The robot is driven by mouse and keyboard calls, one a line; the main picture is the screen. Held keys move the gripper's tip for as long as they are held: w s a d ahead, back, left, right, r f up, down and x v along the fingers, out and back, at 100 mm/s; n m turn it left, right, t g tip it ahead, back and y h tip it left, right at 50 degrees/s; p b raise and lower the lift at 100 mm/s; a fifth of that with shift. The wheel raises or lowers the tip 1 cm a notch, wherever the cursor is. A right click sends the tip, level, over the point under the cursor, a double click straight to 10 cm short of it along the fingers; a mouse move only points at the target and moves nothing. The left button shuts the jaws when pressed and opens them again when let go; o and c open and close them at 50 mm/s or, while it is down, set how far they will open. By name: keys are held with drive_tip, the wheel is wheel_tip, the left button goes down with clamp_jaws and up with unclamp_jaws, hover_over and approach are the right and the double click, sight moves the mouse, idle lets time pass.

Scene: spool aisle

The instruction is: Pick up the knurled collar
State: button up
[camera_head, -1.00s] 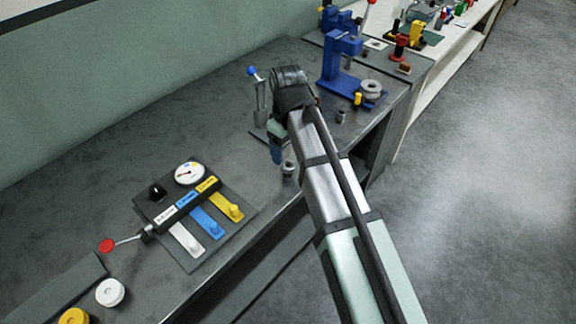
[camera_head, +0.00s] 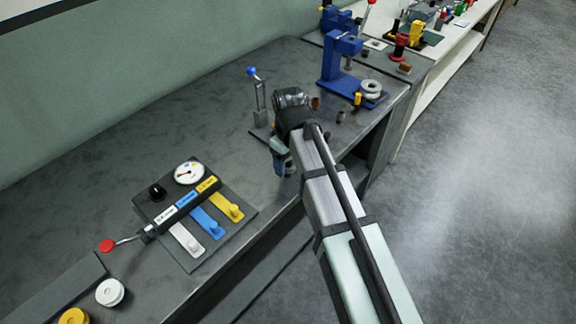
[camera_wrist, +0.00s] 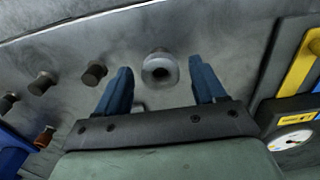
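A grey round piece with a dark central hole, which looks like the knurled collar (camera_wrist: 160,68), stands on the grey workbench. In the wrist view it lies between and slightly beyond my two blue fingertips, with a gap on each side. My gripper (camera_wrist: 161,78) is open and empty, pointing down toward the bench. In the head view my gripper (camera_head: 284,166) is near the bench's front edge and hides the collar. The knurling is too small to make out.
Small dark cylinders (camera_wrist: 95,73) stand in a row left of the collar in the wrist view. A panel with a gauge and coloured levers (camera_head: 190,210) lies to the left in the head view. A blue press (camera_head: 340,65) stands at the back right.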

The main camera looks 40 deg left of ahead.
drive_tip(key=c, duration=1)
drive_tip(key=shift+r, duration=0.15)
wheel_tip(320, 180, up, 9)
drive_tip(key=w+a, duration=0.3)
drive_tip(key=a, duration=0.1)
drive_tip(key=w+a, duration=0.3)
drive_tip(key=a, duration=0.1)
drive_tip(key=w+a, duration=0.3)
drive_tip(key=a, duration=0.2)
drive_tip(key=shift+w, duration=0.25)
